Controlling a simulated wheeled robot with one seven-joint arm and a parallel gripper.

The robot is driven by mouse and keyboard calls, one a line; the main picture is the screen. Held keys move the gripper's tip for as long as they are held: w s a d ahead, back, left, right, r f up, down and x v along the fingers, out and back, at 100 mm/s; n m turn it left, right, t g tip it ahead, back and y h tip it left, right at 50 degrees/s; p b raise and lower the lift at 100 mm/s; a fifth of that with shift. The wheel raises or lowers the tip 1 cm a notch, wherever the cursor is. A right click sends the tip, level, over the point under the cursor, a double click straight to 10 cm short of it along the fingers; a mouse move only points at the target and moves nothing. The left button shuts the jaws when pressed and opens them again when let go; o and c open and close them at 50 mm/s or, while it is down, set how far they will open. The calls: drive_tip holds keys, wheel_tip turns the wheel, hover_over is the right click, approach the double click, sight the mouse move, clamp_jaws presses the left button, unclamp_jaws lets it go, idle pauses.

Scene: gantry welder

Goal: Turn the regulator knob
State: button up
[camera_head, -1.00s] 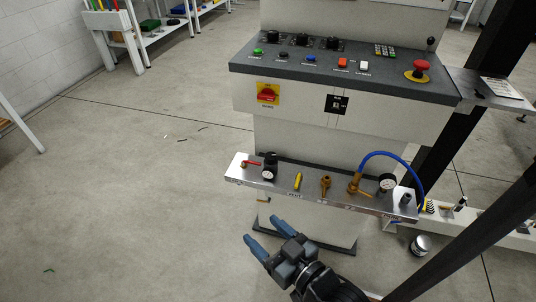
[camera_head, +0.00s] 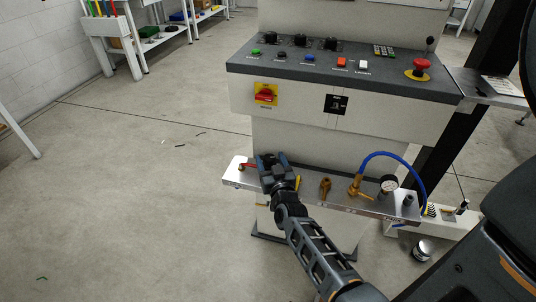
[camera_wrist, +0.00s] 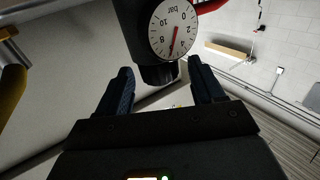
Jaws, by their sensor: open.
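In the wrist view a black regulator has a round white gauge (camera_wrist: 172,28) marked in bar. Its black ridged knob (camera_wrist: 158,74) lies below the dial, at the gap between the two fingertips. My gripper (camera_wrist: 162,82) is open, one blue-grey finger on each side of the knob, with visible space beside it. I cannot tell whether the knob is fully between the fingers. In the head view my gripper (camera_head: 272,161) is over the left part of the valve shelf and hides the regulator.
The control panel (camera_head: 300,68) stands above.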

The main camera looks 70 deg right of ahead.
sight(268, 154)
drive_tip(key=shift+x, duration=1.85)
drive_tip(key=shift+c, duration=0.5)
drive_tip(key=c, duration=0.9)
drive_tip(key=shift+o, duration=0.2)
drive_tip(key=shift+r+g+p, duration=0.3)
drive_tip(key=shift+p, duration=0.75)
drive_tip(key=shift+m+p, duration=0.3)
drive_tip(key=shift+p, duration=0.05)
drive_tip(key=shift+f+g+h, duration=0.15)
drive_tip(key=shift+g+h, duration=0.15)
drive_tip(key=shift+f, duration=0.15)
drive_tip(key=o, duration=1)
drive_tip(key=shift+c, duration=0.2)
